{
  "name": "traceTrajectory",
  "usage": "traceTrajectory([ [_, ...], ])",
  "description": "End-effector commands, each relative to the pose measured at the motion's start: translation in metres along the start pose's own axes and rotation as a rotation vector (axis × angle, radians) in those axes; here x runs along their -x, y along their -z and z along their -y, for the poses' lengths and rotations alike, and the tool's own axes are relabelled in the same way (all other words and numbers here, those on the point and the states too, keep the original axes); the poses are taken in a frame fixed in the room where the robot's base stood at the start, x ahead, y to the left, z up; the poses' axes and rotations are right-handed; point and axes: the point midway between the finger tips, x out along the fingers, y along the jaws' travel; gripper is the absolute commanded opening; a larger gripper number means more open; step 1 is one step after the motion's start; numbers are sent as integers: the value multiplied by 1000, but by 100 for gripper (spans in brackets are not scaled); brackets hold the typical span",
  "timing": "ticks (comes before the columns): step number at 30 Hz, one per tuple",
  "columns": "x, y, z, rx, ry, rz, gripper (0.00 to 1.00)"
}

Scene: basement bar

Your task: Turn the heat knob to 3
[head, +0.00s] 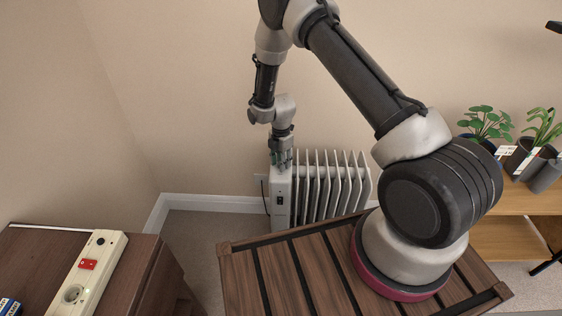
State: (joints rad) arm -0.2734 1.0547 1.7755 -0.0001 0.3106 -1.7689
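A white oil-filled radiator heater (322,196) stands against the back wall in the head view. Its narrow control panel (281,213) faces me at its left end, with a small dark switch area on it. My gripper (282,164) points down at the top of this panel end. Its fingertips overlap the panel's upper edge in the picture; whether they touch it I cannot tell. The heat knob cannot be made out; the gripper may cover it. The finger opening is too small to judge, and no number marks are readable.
A slatted wooden surface (300,275) lies in front of the heater. A dark wooden cabinet (125,275) with a power strip (88,268) stands at left. Potted plants (486,124) sit on a wooden shelf (525,198) at right. A dark cord runs beside the heater's left side.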

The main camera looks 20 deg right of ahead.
Motion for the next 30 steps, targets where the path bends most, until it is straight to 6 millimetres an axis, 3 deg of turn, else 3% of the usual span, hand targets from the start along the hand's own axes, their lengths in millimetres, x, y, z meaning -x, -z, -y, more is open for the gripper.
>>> traceTrajectory([
  [1, 0, 0, 0, 0, 0, 0, 19],
  [4, 0, 0, 0, 0, 0, 0, 0],
  [17, 0, 0, 0, -72, 0, 0, 0],
  [30, 0, 0, 0, -430, 0, 0, 0],
])
